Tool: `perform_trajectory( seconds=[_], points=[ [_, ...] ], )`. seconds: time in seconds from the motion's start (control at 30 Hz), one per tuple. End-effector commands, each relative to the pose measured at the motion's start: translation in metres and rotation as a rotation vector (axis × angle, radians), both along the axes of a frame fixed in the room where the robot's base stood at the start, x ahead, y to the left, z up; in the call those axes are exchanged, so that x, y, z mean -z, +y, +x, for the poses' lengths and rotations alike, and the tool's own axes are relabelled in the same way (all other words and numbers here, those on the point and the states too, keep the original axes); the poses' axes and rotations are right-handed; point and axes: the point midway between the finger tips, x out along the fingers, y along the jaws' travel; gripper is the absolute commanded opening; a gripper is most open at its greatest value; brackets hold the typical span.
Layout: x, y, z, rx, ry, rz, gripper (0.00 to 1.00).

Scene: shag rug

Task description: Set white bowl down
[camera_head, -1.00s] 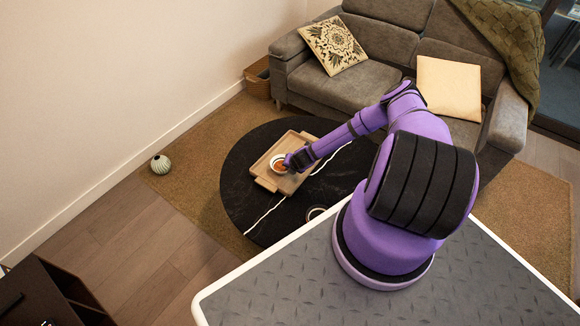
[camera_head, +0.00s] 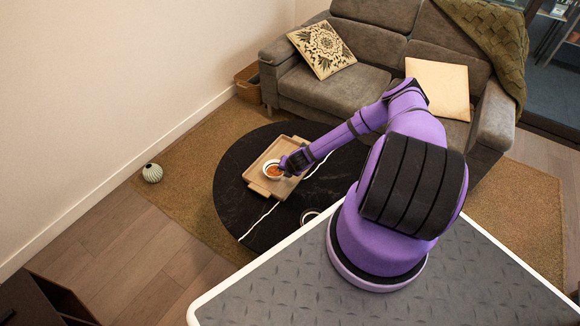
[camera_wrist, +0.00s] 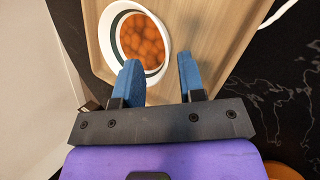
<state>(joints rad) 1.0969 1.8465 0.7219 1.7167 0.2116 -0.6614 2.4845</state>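The white bowl (camera_wrist: 162,68) holds several round orange-brown items and rests on a wooden tray (camera_wrist: 212,50), near one side of it. In the head view the bowl (camera_head: 266,176) shows at the left part of the tray (camera_head: 261,188), on the black round table. My gripper (camera_wrist: 160,78) is open, with its two blue fingers spread. The left finger overlaps the near rim of the bowl in the wrist view; I cannot tell whether it touches. The right finger is clear of the bowl, over the bare tray. My gripper (camera_head: 284,170) covers part of the bowl's right side in the head view.
The black marbled table (camera_head: 232,200) stands on a brown rug (camera_head: 190,160). Another round item (camera_head: 310,216) sits at the table's near edge. A grey sofa (camera_head: 330,92) with cushions is behind. A striped vase (camera_head: 152,173) stands on the left.

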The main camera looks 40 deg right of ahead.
Motion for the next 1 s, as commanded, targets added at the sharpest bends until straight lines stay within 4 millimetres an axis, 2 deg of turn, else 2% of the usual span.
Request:
perform_trajectory(
  seconds=[0.03, 0.2, 0.5, 0.77, 0.87, 1.0],
  points=[
    [-0.011, -0.001, -0.006, 0.001, -0.001, 0.0, 0.37],
    [-0.038, 0.0, -0.024, 0.0, -0.001, 0.001, 0.37],
    [-0.064, 0.001, -0.042, -0.001, 0.0, -0.001, 0.37],
    [-0.069, 0.0, -0.041, -0.019, -0.002, -0.012, 0.37],
    [-0.08, -0.003, -0.038, -0.09, -0.007, -0.045, 0.37],
    [-0.106, -0.008, -0.028, -0.276, -0.016, -0.133, 0.37]
  ],
)
